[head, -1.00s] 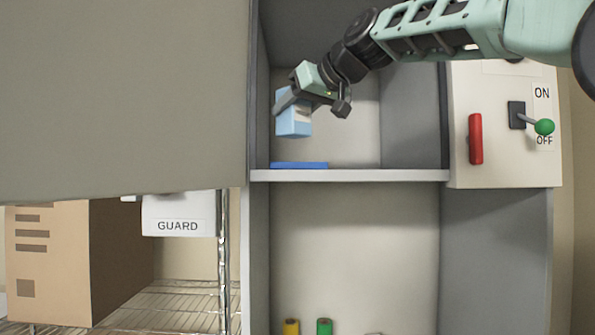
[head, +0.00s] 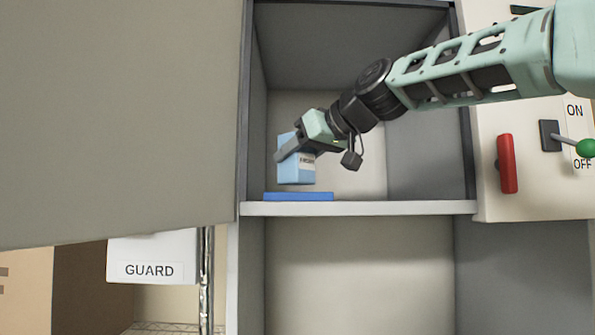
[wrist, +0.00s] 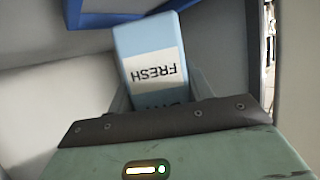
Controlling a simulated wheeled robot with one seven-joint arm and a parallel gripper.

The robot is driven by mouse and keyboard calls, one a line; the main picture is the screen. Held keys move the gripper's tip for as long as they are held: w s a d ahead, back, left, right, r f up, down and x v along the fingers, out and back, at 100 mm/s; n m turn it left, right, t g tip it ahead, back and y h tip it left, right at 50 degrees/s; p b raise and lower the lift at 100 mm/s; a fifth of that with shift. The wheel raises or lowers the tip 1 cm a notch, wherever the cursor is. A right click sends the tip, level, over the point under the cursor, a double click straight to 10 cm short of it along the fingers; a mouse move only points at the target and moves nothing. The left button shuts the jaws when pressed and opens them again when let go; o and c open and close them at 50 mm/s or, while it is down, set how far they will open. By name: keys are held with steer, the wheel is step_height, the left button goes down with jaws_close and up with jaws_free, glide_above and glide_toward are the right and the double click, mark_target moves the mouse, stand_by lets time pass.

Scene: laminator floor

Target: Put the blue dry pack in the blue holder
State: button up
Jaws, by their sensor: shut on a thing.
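The blue dry pack (head: 289,169) is a light blue box with a white label. My gripper (head: 293,152) is shut on it inside the upper cabinet compartment. In the wrist view the pack (wrist: 146,38) shows its label reading FRESH upside down, with its lower part hidden between the fingers (wrist: 160,92). The blue holder (head: 298,197) is a low, darker blue piece on the compartment's floor at the front left. The pack is above the holder, with a small gap showing between them in the head view. The holder also shows at the top of the wrist view (wrist: 100,20).
The compartment's side walls and front shelf edge (head: 400,208) surround my gripper. A large grey panel (head: 120,110) stands at left. A red handle (head: 508,163) and a green-knobbed switch (head: 585,148) are at right. A GUARD sign (head: 150,270) hangs lower left.

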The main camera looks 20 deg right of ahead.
mark_target(307, 164)
steer(key=shift+f, duration=1.5)
steer(key=shift+f, duration=0.15)
steer(key=o, duration=1.1)
steer(key=shift+s, duration=0.1)
steer(key=shift+v, duration=3.9)
steer(key=b+v, duration=0.1)
steer(key=v, duration=0.2)
steer(key=shift+b, duration=0.35)
